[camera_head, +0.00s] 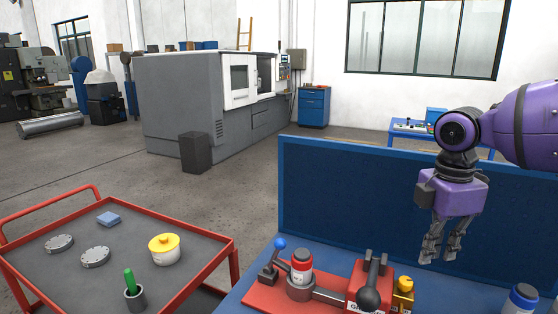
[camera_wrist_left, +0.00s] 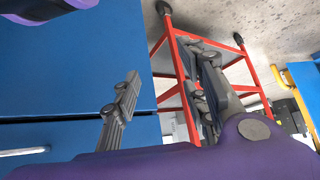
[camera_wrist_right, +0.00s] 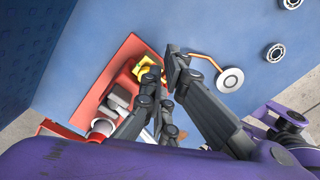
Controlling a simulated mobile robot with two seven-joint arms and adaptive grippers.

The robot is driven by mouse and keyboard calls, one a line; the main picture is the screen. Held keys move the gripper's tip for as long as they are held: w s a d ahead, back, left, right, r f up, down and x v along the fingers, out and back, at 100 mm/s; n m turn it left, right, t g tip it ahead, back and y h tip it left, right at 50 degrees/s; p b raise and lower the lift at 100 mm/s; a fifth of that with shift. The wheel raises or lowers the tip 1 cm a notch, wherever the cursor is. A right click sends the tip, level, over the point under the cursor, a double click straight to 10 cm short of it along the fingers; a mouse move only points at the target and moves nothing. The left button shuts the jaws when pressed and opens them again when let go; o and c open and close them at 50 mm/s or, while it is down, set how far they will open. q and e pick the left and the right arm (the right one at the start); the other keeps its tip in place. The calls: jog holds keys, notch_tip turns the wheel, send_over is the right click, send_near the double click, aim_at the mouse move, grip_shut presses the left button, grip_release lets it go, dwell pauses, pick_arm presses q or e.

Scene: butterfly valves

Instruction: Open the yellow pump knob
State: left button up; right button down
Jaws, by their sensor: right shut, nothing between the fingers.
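A yellow knob-like part (camera_head: 403,292) stands at the right end of the red base plate (camera_head: 262,294) on the blue bench in the head view. It also shows in the right wrist view (camera_wrist_right: 143,67), partly behind a finger. My right gripper (camera_head: 439,256) hangs pointing down, above and to the right of the yellow part and apart from it. It is shut and empty; its fingertips show in the right wrist view (camera_wrist_right: 164,68). My left gripper (camera_wrist_left: 166,68) shows only in the left wrist view, fingers wide apart, with nothing between them.
A red-and-white cylinder (camera_head: 301,268) and a blue-tipped lever (camera_head: 279,244) are farther left. A blue panel (camera_head: 350,190) rises behind. A red cart (camera_head: 225,256) stands left, holding a yellow-lidded pot (camera_head: 165,254).

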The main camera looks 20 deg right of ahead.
aim_at(405, 283)
pick_arm(q)
jog(key=shift+s+f+b, duration=0.3)
jog(key=shift+f+b, duration=0.3)
jog(key=shift+b, duration=0.05)
jog(key=shift+s+f+b, duration=0.25)
jog(key=shift+f+b, duration=0.35)
pick_arm(e)
notch_tip(405, 283, down, 7)
jog(key=a, duration=0.1)
jog(key=shift+a+f, duration=0.1)
pick_arm(q)
jog(key=shift+s+a+f, duration=0.1)
jog(key=shift+f, duration=0.05)
pick_arm(e)
jog(key=shift+w, duration=0.1)
pick_arm(q)
jog(key=shift+s+f+g, duration=0.3)
jog(key=shift+s+f, duration=0.05)
jog(key=shift+f, duration=0.1)
pick_arm(e)
jog(key=shift+w+a, duration=0.15)
jog(key=shift+w, duration=0.1)
pick_arm(q)
jog(key=shift+b, duration=0.3)
pick_arm(e)
jog(key=shift+a, duration=0.1)
